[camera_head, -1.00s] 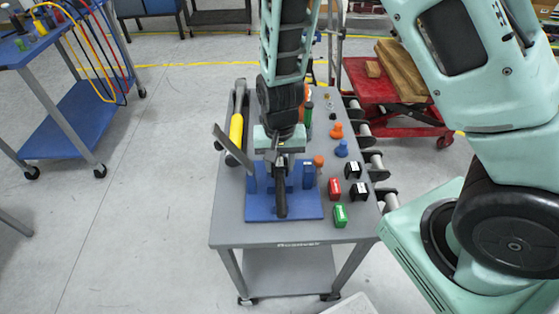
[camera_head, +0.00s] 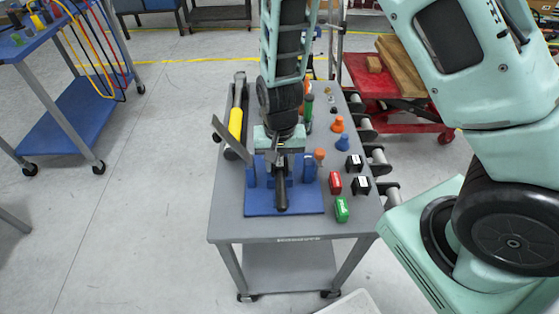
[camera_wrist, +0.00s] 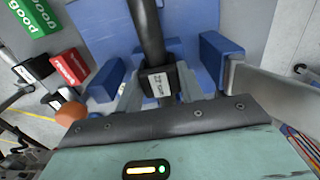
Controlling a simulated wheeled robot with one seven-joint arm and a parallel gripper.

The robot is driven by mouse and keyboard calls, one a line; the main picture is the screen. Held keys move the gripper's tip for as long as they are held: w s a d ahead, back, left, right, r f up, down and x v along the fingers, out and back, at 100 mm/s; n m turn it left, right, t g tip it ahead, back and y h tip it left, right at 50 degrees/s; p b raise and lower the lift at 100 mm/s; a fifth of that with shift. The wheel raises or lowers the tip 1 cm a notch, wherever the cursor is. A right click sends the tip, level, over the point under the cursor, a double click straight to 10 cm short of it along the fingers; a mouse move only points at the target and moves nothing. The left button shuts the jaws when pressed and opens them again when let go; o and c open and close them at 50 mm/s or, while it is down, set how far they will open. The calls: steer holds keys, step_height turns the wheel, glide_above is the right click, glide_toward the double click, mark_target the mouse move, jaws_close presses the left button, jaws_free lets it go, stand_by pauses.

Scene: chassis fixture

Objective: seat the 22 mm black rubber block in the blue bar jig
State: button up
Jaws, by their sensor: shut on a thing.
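The black rubber block (camera_wrist: 158,84), with a white label, is between the fingers of my gripper (camera_wrist: 160,88) in the wrist view. My gripper (camera_head: 280,154) is shut on it, above the blue bar jig (camera_head: 255,208) in the head view. The jig's blue base and upright posts also show in the wrist view (camera_wrist: 213,58). A black round bar (camera_wrist: 147,30) runs over the jig's middle, close to the block. I cannot tell whether the block touches the jig. In the head view, the block is not clearly visible.
Red (camera_head: 335,184), green (camera_head: 342,209) and black (camera_head: 354,162) blocks lie right of the jig, with orange (camera_head: 337,124) and blue (camera_head: 342,143) knobs behind. A yellow-handled tool (camera_head: 235,122) lies left. A metal lever (camera_head: 228,138) rises at the jig's left.

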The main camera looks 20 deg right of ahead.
steer(key=o, duration=1.2)
steer(key=shift+o, duration=0.2)
step_height(320, 180, up, 7)
steer(key=p, duration=0.6)
steer(key=shift+p, duration=0.35)
